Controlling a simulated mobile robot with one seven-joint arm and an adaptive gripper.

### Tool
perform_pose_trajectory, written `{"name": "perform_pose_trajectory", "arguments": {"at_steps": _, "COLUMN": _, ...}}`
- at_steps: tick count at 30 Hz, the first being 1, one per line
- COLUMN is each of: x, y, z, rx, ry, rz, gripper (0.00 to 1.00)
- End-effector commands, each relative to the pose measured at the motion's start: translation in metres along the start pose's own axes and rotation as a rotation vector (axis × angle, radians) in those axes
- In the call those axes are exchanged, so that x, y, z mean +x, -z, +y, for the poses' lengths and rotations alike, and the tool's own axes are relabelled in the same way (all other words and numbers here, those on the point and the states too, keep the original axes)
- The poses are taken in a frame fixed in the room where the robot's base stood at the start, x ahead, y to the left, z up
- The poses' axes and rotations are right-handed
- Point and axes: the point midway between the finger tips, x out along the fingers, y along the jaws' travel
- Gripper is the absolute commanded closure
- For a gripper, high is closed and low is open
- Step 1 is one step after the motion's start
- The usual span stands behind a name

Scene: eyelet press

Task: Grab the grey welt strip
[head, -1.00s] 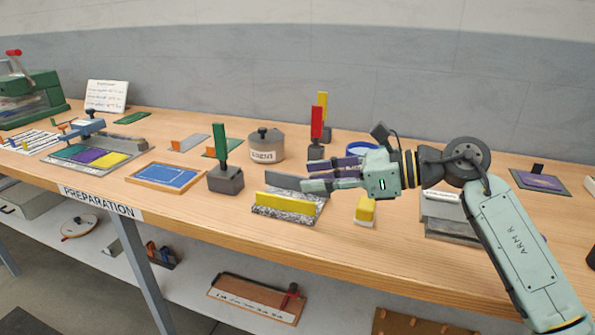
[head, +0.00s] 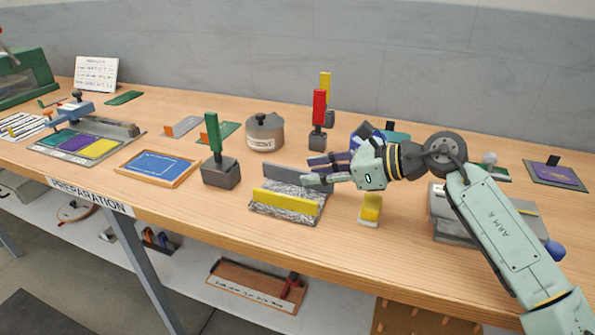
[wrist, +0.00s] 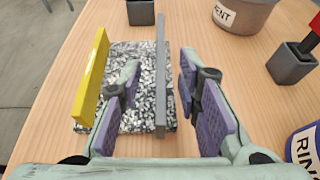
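The grey welt strip (head: 284,175) stands on edge along the back of a speckled grey block (head: 285,205). A yellow strip (head: 286,202) stands along the block's front side. My gripper (head: 311,171) is open and empty at the right end of the grey strip, with its fingers pointing left along it. In the wrist view the grey strip (wrist: 160,80) runs between my two purple-padded fingers, with a gap to each pad. The yellow strip (wrist: 92,80) lies outside my left finger. In the head view my fingers hide the grey strip's right end.
A green-handled block (head: 220,172) stands left of the strips. A round cement pot (head: 265,133) and a red-handled block (head: 318,130) stand behind. A small yellow block (head: 371,207) is at the front right. Bare wood lies in front of the speckled block.

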Motion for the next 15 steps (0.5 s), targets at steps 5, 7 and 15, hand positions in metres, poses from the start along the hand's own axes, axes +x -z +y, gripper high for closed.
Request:
{"name": "perform_pose_trajectory", "arguments": {"at_steps": 5, "x": 0.025, "y": -0.005, "z": 0.0, "rx": 0.0, "ry": -0.003, "rz": 0.0, "gripper": 0.69}}
{"name": "perform_pose_trajectory", "arguments": {"at_steps": 7, "x": 0.031, "y": -0.004, "z": 0.0, "rx": 0.001, "ry": -0.002, "rz": -0.001, "gripper": 0.69}}
{"name": "perform_pose_trajectory", "arguments": {"at_steps": 15, "x": 0.034, "y": -0.003, "z": 0.0, "rx": 0.0, "ry": -0.002, "rz": -0.001, "gripper": 0.7}}
